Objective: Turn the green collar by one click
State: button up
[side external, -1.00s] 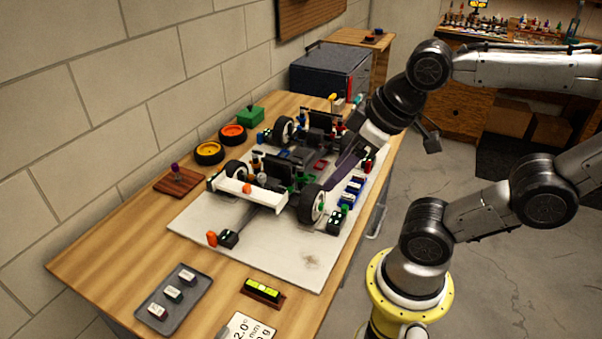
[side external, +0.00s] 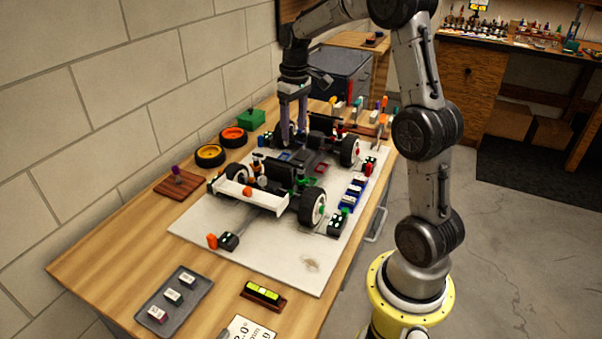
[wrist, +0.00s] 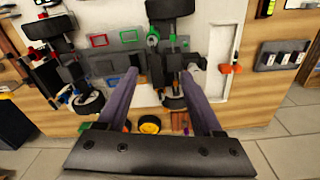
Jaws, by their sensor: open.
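The RC car stands on a white mat (side external: 205,235). Green parts (side external: 303,181) sit near its rear axle, behind the white wing (side external: 250,193). In the wrist view a green ring-shaped part (wrist: 153,35) shows at the rear end of the chassis; I cannot tell for sure that it is the collar. My gripper (side external: 292,143) points down over the far-left side of the car, apart from those green parts. In the wrist view its fingers (wrist: 159,74) are spread, with nothing held between them.
A grey tray (side external: 174,296) and a level (side external: 263,292) lie at the front. Tools stand at the far right edge.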

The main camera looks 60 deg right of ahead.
aim_at(301, 178)
jog(key=shift+m+g, duration=0.3)
jog(key=f, duration=0.5)
jog(key=d+f, duration=0.1)
jog(key=f, duration=0.4)
jog(key=s+d+f, duration=0.1)
jog(key=f, duration=0.5)
grip_shut()
